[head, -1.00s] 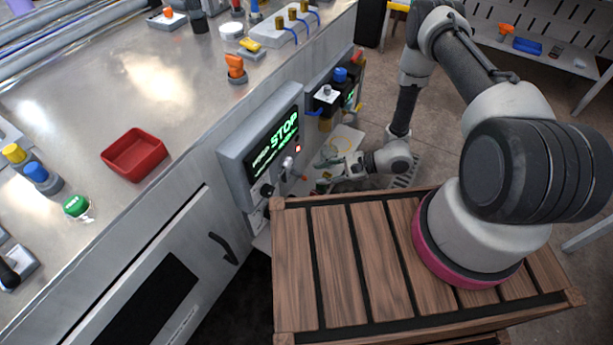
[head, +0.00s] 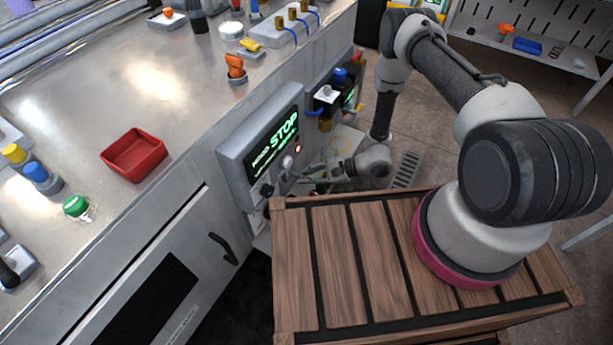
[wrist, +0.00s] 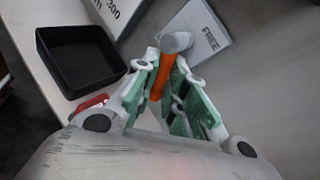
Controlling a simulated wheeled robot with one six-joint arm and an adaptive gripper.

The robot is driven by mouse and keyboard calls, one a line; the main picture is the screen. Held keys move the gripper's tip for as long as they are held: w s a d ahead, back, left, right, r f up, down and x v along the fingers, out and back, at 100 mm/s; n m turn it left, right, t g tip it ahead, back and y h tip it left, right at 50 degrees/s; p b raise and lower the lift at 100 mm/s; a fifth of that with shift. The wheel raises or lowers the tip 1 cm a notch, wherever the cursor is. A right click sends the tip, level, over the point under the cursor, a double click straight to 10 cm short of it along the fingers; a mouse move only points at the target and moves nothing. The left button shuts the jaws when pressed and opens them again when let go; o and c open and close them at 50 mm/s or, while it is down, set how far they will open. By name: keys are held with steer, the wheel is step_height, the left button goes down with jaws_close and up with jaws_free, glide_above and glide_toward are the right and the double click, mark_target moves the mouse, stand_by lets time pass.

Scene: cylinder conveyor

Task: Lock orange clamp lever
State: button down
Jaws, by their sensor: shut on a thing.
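An orange lever (wrist: 163,84) stands between the green-padded fingers of my gripper (wrist: 168,74) in the wrist view. My gripper is shut on it. The lever runs up to a grey rounded cylinder end (wrist: 177,42) that shows past the fingertips. In the head view my gripper (head: 318,179) is low beside the front of the bench, just right of the screen panel. There the lever in its grasp is too small and hidden to make out.
A black open bin (wrist: 80,58) and a plate marked FREE (wrist: 196,32) are close by in the wrist view. The STOP screen panel (head: 232,152) juts from the bench near my gripper. A red tray (head: 134,155) and a wooden-slatted surface (head: 330,270) also show.

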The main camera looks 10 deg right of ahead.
steer(key=shift+s+a+f+m+g+y, duration=0.25)
steer(key=shift+s+m+g+y, duration=0.1)
steer(key=shift+m+y, duration=0.55)
steer(key=shift+s+a+f+m+g+y, duration=0.2)
steer(key=shift+s+m+g+y, duration=0.15)
steer(key=shift+m+y, duration=0.55)
steer(key=c, duration=1.5)
jaws_free()
steer(key=shift+o, duration=0.2)
steer(key=d+r, duration=0.1)
steer(key=d, duration=1.1)
steer(key=shift+s, duration=0.2)
